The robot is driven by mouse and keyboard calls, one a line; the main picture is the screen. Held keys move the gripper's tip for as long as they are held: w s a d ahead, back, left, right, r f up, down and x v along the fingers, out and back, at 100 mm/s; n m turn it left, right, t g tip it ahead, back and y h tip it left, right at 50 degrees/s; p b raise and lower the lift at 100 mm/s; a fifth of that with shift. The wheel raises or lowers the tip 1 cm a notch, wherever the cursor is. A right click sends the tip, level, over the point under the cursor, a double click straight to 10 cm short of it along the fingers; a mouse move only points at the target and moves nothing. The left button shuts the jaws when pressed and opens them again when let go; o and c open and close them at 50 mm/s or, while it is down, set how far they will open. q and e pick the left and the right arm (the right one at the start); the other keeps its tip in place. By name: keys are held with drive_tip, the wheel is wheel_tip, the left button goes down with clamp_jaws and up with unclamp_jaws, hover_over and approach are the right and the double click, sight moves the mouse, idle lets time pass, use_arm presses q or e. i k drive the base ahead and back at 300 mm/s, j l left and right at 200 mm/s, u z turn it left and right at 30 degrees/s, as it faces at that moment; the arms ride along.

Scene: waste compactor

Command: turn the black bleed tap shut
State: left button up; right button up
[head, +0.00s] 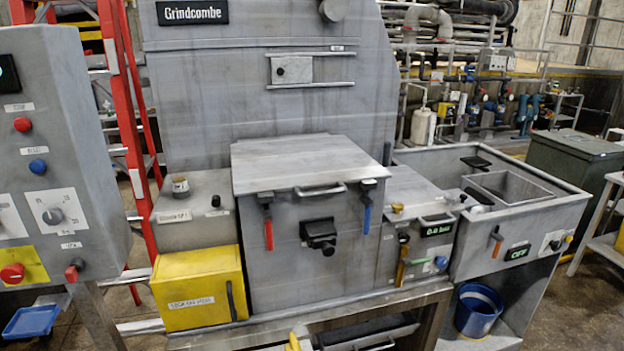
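A small black knob (216,201) stands upright on top of the grey box (195,230) left of the central chamber, above a small label too small to read. It may be the bleed tap, but I cannot be sure, nor tell whether it is open or shut. A round filler cap (180,187) sits to its left on the same box. A larger black latch (320,236) is on the front of the central chamber (290,265). Neither of my grippers shows in the head view.
A yellow box (199,290) sits below the grey box. A control panel (60,150) with buttons stands at left, before a red ladder (118,95). Red (268,233) and blue (366,218) handles hang on the chamber front. A blue bucket (478,310) stands low at right.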

sight(404, 239)
drive_tip(key=i+l, duration=0.1)
drive_tip(key=l, duration=0.5)
drive_tip(key=i+l, duration=0.15)
drive_tip(key=l, duration=0.45)
drive_tip(key=i+l, duration=0.1)
drive_tip(key=l, duration=0.55)
drive_tip(key=i+l, duration=0.1)
drive_tip(key=l, duration=0.5)
drive_tip(key=u, duration=0.05)
